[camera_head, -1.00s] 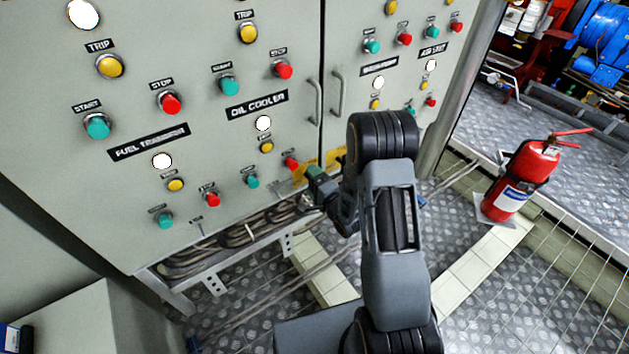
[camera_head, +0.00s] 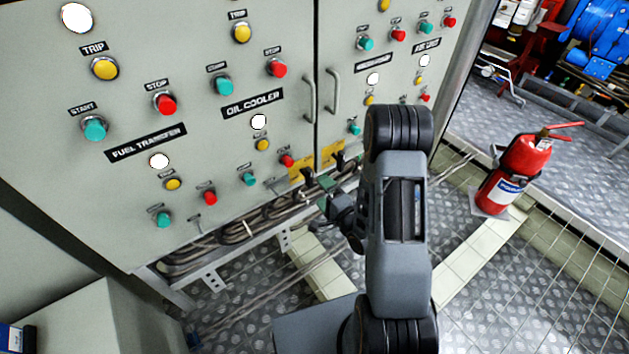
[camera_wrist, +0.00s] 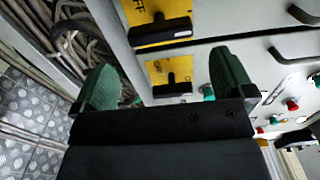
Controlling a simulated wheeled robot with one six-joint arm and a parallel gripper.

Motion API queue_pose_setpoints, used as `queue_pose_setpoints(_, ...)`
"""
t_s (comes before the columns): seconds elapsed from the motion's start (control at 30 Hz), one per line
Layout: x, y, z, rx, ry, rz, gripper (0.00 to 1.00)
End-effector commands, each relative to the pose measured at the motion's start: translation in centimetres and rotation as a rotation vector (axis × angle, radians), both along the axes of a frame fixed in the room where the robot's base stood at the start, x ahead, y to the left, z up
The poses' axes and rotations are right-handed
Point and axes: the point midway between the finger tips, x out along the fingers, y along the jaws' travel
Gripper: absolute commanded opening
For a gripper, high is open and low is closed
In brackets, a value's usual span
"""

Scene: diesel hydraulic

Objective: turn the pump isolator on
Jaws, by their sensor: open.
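Two yellow isolator plates with black handles sit at the cabinet's lower edge; I cannot read which is the pump isolator. In the head view they are the left plate (camera_head: 300,171) and the right plate (camera_head: 332,152). My gripper (camera_wrist: 163,62) is open and empty; in the head view my gripper (camera_head: 326,193) is just below the plates, partly hidden by my arm.
Start, stop and trip buttons cover the grey cabinet (camera_head: 215,150), above the isolators. Two door handles (camera_head: 310,98) stick out above the plates. Cables (camera_head: 250,223) hang beneath the cabinet. A red fire extinguisher (camera_head: 520,170) stands to the right on the metal floor.

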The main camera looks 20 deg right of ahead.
Motion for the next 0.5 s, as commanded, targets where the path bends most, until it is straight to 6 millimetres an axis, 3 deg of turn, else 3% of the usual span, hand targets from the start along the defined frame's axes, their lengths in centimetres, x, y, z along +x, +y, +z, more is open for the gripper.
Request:
queue_pose_setpoints(0.2,-3.7,-1.3,0.4,0.003,0.005,-0.005,1.0)
queue_pose_setpoints(0.5,-5.5,-1.8,0.1,0.001,0.001,-0.001,1.0)
